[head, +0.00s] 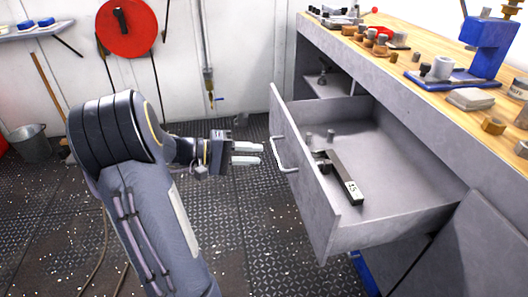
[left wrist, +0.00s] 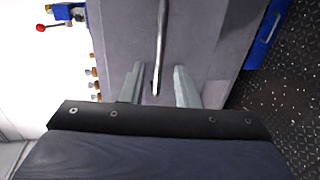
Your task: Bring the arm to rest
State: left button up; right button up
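My left arm comes in from the left with its gripper (head: 261,153) pointing right at the open drawer. Its two pale fingers are apart with nothing between them in the head view, and the tips stop just short of the drawer handle (head: 283,156). In the left wrist view the gripper (left wrist: 158,82) is also spread, and the handle (left wrist: 162,40) lines up with the gap between the fingers. The grey drawer (head: 318,200) is pulled out from the workbench. My right gripper is in neither view.
The drawer holds a dark bar with a label (head: 343,178) and small grey cylinders (head: 330,136). The wooden bench top (head: 408,50) carries a blue press (head: 487,45) and several small parts. A bucket (head: 32,143) stands at left. The patterned floor below the gripper is clear.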

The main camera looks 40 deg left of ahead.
pick_arm(q)
jog(key=shift+s+a, duration=0.15)
dwell(0.4)
jog(key=s+d+r+m+g+h, duration=0.1)
jog(key=d+g, duration=0.1)
jog(key=d, duration=0.3)
jog(key=s+d+r+m+g, duration=0.1)
jog(key=s+d+g, duration=0.1)
jog(key=d, duration=0.3)
jog(key=s+d+f+m+g+y, duration=0.1)
jog(key=s+d+f+m+y, duration=0.2)
jog(key=s+d, duration=0.35)
jog(key=s+d+f+m+g+y, duration=0.2)
jog(key=s+d+m+y, duration=0.25)
jog(key=s, duration=0.25)
notch_tip(320, 180, up, 32)
jog(key=p, duration=3.2)
jog(key=shift+d+n+h+p, duration=0.3)
jog(key=shift+d+n+h, duration=0.05)
jog(key=shift+w+r, duration=0.1)
